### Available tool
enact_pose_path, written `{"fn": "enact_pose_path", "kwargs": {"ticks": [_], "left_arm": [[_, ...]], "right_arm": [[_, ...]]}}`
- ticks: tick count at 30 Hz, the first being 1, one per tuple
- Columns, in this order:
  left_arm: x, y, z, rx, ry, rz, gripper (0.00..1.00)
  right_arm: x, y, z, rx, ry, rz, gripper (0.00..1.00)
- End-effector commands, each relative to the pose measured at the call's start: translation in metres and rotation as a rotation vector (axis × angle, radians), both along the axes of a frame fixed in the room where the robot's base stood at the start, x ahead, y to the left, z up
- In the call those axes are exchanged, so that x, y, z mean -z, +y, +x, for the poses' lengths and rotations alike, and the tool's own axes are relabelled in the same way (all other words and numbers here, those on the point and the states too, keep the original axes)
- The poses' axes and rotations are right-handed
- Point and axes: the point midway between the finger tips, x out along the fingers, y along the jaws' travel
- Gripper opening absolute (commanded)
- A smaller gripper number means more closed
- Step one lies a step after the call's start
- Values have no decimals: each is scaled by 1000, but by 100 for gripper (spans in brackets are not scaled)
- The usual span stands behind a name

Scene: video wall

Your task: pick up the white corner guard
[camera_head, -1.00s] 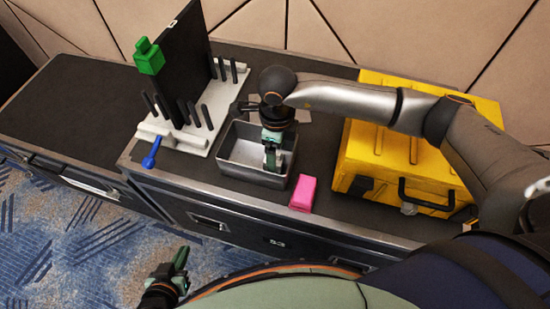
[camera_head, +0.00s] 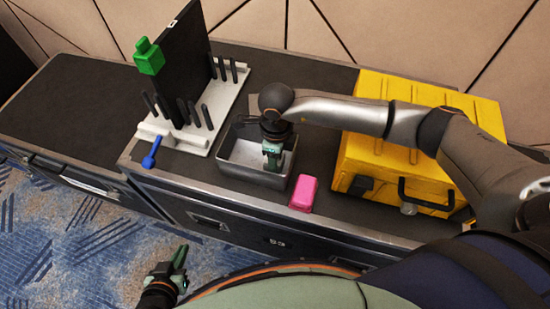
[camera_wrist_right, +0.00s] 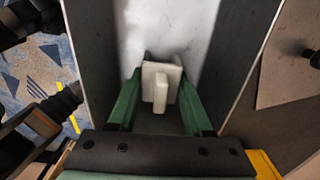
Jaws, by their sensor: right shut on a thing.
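The white corner guard (camera_wrist_right: 161,83) shows in the right wrist view, between the two green fingers of my right gripper (camera_wrist_right: 160,95). My right gripper is shut on it. In the head view the right gripper (camera_head: 271,160) points down inside the grey metal bin (camera_head: 236,170), and the corner guard cannot be made out there. My left gripper (camera_head: 179,258) is low at the left, over the carpet and away from the bin. Its finger gap is not clear.
A pink block (camera_head: 304,193) lies right of the bin. A yellow case (camera_head: 390,150) stands further right. Left of the bin is a light rack (camera_head: 190,138) with black pegs, a dark panel (camera_head: 180,65), a green piece (camera_head: 149,56) and a blue piece (camera_head: 152,155).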

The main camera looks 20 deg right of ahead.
Motion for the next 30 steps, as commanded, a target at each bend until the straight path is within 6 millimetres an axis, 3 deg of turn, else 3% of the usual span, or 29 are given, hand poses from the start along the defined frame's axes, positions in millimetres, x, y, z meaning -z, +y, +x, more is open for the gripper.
{"fn": "enact_pose_path", "kwargs": {"ticks": [1,9,20,27,30], "left_arm": [[0,0,0,0,0,0,0],[0,0,0,0,-1,0,0],[-1,0,1,1,-3,-1,0],[-4,-1,1,0,-6,-2,0],[-2,-1,1,0,-7,-2,0]], "right_arm": [[0,0,0,0,0,0,29],[0,0,0,0,0,0,0],[-5,0,0,0,-1,2,0],[-34,0,1,-1,-4,1,0],[-50,17,-2,-6,-5,4,0]]}}
